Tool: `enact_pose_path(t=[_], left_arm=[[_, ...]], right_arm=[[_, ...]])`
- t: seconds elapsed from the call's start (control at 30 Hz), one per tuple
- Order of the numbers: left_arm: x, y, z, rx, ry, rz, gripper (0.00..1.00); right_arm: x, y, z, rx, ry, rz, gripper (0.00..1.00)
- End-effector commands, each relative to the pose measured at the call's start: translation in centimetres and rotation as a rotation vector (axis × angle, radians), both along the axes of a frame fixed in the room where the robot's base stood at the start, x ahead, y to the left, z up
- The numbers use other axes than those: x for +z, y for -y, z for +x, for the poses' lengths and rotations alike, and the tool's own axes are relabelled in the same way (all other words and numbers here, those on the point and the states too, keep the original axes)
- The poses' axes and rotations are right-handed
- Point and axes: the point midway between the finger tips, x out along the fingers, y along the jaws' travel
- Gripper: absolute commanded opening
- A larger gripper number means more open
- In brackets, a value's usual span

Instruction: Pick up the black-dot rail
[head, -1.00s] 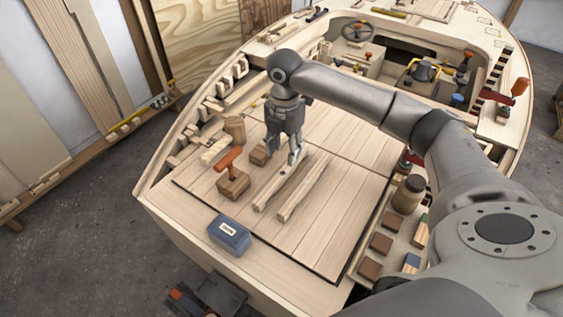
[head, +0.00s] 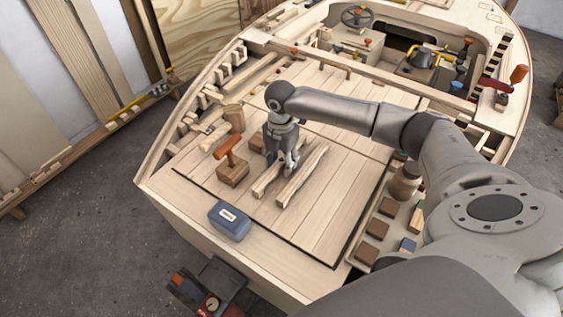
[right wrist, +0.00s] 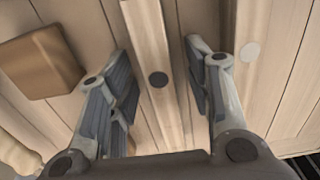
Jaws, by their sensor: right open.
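The black-dot rail is a pale wooden bar with a black dot on its face, seen in the right wrist view (right wrist: 156,50). In the head view it is the left of two rails (head: 264,186) on the deck panel. My right gripper (head: 285,170) is open above it, pointing down. In the right wrist view my right gripper's fingers (right wrist: 165,90) stand either side of the rail, with gaps on both sides. The second rail (head: 303,178) lies to its right and bears a pale grey dot in the wrist view (right wrist: 250,50). My left gripper is not in view.
A wooden block with an orange handle (head: 232,170) and a mallet-like tool (head: 234,118) stand to the left. A blue box (head: 229,221) sits near the front edge. A jar (head: 405,180) and small blocks lie on the right.

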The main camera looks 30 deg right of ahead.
Motion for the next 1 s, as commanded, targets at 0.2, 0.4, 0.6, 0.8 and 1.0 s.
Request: enact_pose_path(t=[0.2,0.4,0.6,0.8,1.0], left_arm=[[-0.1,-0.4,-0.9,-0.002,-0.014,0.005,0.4],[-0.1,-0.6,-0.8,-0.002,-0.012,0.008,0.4],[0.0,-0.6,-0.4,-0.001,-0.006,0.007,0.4],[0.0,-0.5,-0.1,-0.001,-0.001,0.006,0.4],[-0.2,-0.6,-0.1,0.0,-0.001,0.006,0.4]], right_arm=[[0.0,0.0,0.0,0.0,0.0,0.0,0.25],[0.0,0.0,0.0,0.0,0.0,0.0,0.0],[0.1,0.0,0.0,0.0,0.001,0.0,0.0],[0.7,0.0,0.1,0.0,0.003,0.001,0.0],[3.3,0.0,0.1,0.001,0.004,0.002,0.0]])
